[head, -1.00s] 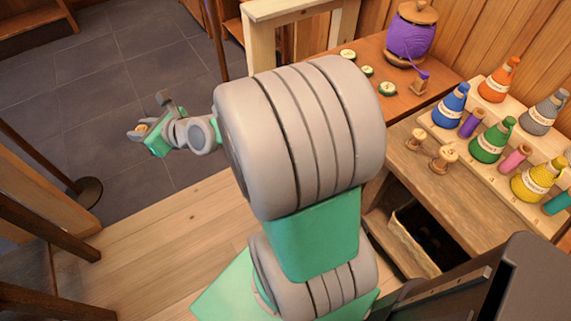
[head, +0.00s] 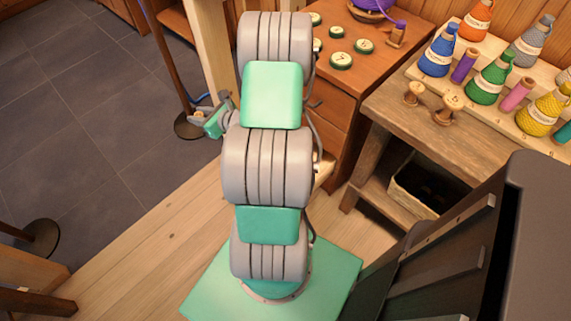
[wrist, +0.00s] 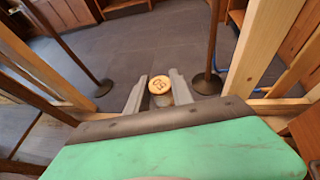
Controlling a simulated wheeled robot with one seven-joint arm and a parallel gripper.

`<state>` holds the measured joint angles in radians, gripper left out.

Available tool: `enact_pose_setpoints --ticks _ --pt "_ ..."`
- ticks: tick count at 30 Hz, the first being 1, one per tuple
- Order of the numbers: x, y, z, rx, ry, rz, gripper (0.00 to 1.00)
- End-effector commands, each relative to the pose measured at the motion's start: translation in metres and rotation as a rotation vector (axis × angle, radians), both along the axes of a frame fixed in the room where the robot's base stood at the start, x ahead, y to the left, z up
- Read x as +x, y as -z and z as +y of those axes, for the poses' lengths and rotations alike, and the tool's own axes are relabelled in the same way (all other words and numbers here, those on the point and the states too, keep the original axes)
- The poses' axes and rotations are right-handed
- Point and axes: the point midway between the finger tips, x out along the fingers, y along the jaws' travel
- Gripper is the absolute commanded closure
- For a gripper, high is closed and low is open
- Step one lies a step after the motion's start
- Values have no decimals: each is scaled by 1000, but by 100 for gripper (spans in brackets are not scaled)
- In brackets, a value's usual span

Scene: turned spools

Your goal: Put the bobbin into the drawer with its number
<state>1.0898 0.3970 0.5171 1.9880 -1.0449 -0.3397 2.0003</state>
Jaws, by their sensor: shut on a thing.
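The bobbin (wrist: 159,85) is gripped between the two fingers of my gripper (wrist: 159,93) in the wrist view. Its pale round end faces the camera and carries dark marks like digits, which I cannot read surely. In the head view my gripper (head: 214,121) is small and partly hidden behind my arm, beside a pale wooden post, and the bobbin is not clear there. A brown cabinet with drawer fronts (head: 334,93) stands right of my arm. The drawers look shut, and no number on them is readable.
Several green-rimmed discs (head: 340,60) lie on the cabinet top. A wooden bench (head: 400,118) at right holds two small wooden spools and a rack of coloured cones. A dark-lined basket (head: 425,190) sits below. Dark stands (head: 188,125) rise from the tiled floor.

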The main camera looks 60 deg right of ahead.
Motion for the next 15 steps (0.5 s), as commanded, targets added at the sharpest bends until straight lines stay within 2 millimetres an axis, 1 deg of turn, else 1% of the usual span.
enact_pose_setpoints --ticks 1,2,3,5,6,8,9,12,15 --pt "-17 45 -24 10 45 5 100" --pt "-26 62 -36 9 67 4 100" --pt "-40 85 -51 9 97 4 100" --pt "-61 119 -73 9 144 3 100" --pt "-77 142 -85 9 177 3 100" --pt "-101 177 -102 8 227 2 100" --pt "-117 198 -110 8 261 3 100" --pt "-151 242 -125 6 334 1 100" --pt "-174 269 -132 3 383 2 100"
